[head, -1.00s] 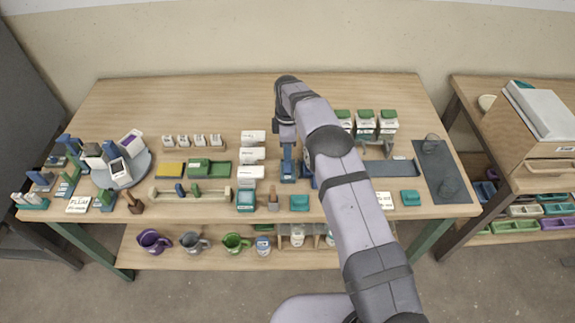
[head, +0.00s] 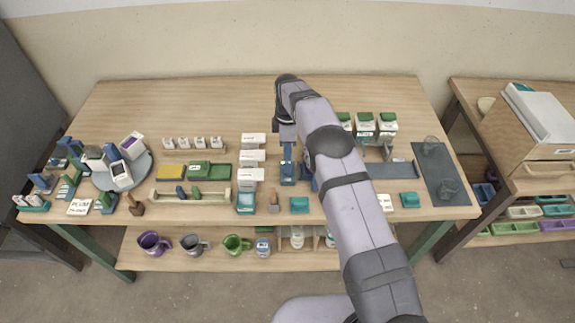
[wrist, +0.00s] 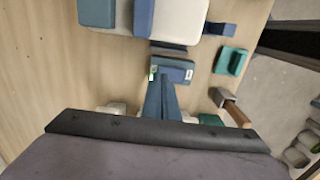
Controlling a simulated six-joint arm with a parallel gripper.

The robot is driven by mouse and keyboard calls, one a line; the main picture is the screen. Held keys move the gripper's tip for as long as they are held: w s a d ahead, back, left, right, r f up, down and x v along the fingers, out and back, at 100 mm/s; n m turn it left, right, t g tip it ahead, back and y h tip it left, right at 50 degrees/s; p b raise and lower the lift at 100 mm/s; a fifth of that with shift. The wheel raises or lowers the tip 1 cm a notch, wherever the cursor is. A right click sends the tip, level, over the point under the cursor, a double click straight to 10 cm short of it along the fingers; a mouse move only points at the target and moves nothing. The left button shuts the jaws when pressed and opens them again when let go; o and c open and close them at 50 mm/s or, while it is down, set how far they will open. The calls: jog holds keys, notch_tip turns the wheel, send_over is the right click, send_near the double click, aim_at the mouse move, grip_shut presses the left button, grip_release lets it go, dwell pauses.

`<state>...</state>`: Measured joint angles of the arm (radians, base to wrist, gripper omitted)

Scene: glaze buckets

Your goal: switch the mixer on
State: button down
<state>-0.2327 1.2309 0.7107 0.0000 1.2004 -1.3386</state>
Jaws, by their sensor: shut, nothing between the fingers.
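My gripper (wrist: 161,98) is shut and empty, its narrow dark blue fingers together. It points down at a small blue box (wrist: 172,70) with a pale label and a small green-and-white spot, which looks like the mixer's switch box. The fingertips are at or just over the box's near edge; I cannot tell whether they touch. A large white vessel (wrist: 178,16) with blue parts, apparently the mixer, is cut off by the top of the wrist view. In the head view my arm mostly hides it, leaving a blue part (head: 308,182) beside the arm.
A teal block (wrist: 233,61) and a wooden-handled brush (wrist: 235,110) lie near the table's front edge. White labelled boxes (head: 251,157) stand left of my gripper. Green-lidded containers (head: 365,123) stand to the right. The back of the table (head: 190,100) is clear.

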aim_at(288, 164)
jog(key=shift+r+p, duration=1.3)
jog(key=shift+r, duration=1.1)
jog(key=s+d+r+m, duration=0.9)
jog(key=s, duration=0.4)
jog(key=s+d+m, duration=0.2)
jog(key=s+m, duration=0.2)
jog(key=s, duration=0.7)
jog(key=s+d+m, duration=0.2)
jog(key=s+m, duration=0.3)
jog(key=s, duration=0.6)
jog(key=shift+d+f, duration=0.2)
jog(key=shift+d, duration=0.05)
